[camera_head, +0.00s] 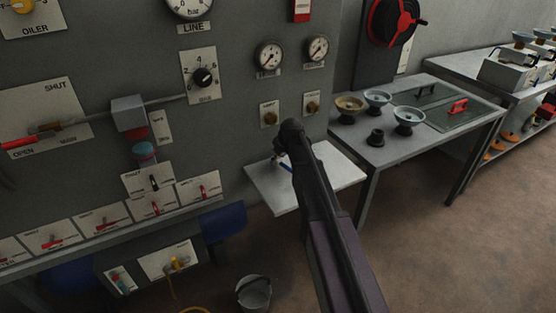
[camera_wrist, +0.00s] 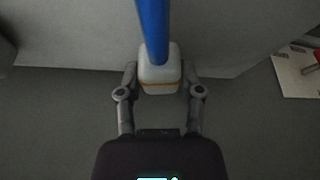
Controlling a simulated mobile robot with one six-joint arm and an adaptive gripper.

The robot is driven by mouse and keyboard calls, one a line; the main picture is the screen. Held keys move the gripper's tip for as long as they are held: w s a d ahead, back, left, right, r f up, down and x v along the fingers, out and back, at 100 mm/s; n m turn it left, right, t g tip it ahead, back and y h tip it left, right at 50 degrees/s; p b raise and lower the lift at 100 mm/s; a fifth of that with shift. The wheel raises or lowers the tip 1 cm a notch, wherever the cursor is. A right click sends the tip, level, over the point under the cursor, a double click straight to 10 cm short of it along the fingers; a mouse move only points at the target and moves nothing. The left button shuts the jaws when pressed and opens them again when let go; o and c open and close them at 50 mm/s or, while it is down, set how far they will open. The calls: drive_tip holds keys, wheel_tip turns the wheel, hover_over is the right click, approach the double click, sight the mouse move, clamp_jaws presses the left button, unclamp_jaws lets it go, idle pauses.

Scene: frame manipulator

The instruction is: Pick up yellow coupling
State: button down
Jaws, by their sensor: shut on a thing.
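My gripper (camera_wrist: 159,76) is shut on a whitish block with a thin orange band (camera_wrist: 159,78). A blue shaft (camera_wrist: 152,30) extends from the block to the top of the wrist view. In the head view my gripper (camera_head: 279,160) is at the small white shelf (camera_head: 300,192), largely hidden by my arm, and a bit of blue (camera_head: 285,167) shows there. A yellow fitting (camera_head: 175,263) sits on a low plate at the lower left, far from my gripper. I cannot tell whether it is the yellow coupling.
The grey control panel (camera_head: 235,130) with gauges and knobs stands behind the shelf. A side table (camera_head: 385,155) with several bowls is to the right. A bucket (camera_head: 253,292) stands on the floor. A blue seat-like shape (camera_head: 222,222) is left of the shelf. Floor at right is clear.

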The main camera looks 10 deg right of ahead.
sight(278, 158)
drive_tip(key=shift+r+p, duration=1.3)
drive_tip(key=shift+r, duration=0.1)
drive_tip(key=shift+s+r+p, duration=0.15)
drive_tip(key=shift+r+p, duration=0.15)
drive_tip(key=shift+r, duration=0.05)
drive_tip(key=s, duration=1)
drive_tip(key=s+r+p, duration=0.1)
drive_tip(key=s, duration=0.4)
drive_tip(key=shift+s+d, duration=0.1)
drive_tip(key=shift+s, duration=0.3)
wheel_tip(278, 158, up, 7)
drive_tip(key=p, duration=0.7)
drive_tip(key=shift+w+f, duration=0.1)
drive_tip(key=w+d+r+m+h+p, duration=0.1)
drive_tip(key=w+r+m+p, duration=0.1)
drive_tip(key=w+r+p, duration=0.3)
drive_tip(key=w, duration=0.4)
drive_tip(key=shift+d+r+m, duration=0.2)
drive_tip(key=shift+d+m, duration=0.1)
drive_tip(key=shift+m, duration=0.1)
